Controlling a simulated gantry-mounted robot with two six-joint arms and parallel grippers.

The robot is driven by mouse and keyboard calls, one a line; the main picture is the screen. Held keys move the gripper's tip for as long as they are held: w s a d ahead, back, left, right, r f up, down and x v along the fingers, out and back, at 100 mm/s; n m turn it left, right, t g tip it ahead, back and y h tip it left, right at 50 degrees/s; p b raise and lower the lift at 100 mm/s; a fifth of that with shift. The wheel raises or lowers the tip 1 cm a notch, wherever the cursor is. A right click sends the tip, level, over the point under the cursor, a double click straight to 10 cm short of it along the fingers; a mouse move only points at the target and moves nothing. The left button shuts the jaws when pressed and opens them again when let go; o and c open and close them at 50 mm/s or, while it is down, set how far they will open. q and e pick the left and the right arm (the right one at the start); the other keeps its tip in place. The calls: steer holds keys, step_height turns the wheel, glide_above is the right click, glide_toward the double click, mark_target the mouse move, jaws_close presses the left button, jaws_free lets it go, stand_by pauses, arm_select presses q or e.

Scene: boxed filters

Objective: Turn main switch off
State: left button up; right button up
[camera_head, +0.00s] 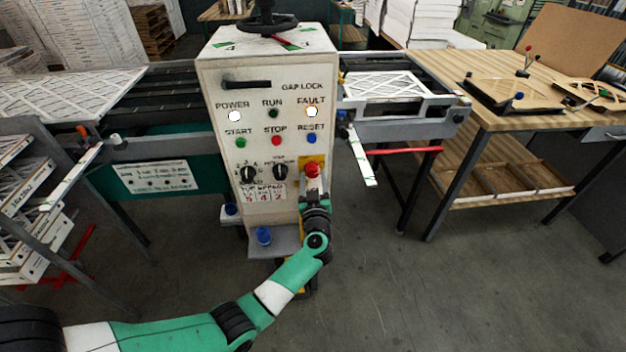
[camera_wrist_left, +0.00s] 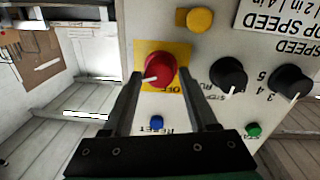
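The main switch is a red knob (camera_head: 312,169) on a yellow plate, low on the right of the control cabinet's face (camera_head: 258,215). In the left wrist view the red knob (camera_wrist_left: 158,69) carries a white pointer mark toward lower left, and part of a label shows beneath it. My left gripper (camera_head: 314,186) is just in front of the switch. In the wrist view its two fingers (camera_wrist_left: 161,72) are spread, one on each side of the knob, with gaps visible; I cannot tell whether either fingertip touches it. My right gripper is not in view.
Black selector knobs (camera_head: 280,173), the blue reset button (camera_head: 311,139) and red stop button (camera_head: 276,140) sit nearby. The power lamp (camera_head: 235,116) and fault lamp (camera_head: 312,112) look lit white. A yellow button (camera_wrist_left: 200,20) lies beside the switch. A wooden workbench (camera_head: 500,110) stands at right.

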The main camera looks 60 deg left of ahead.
arm_select(q)
jaws_close()
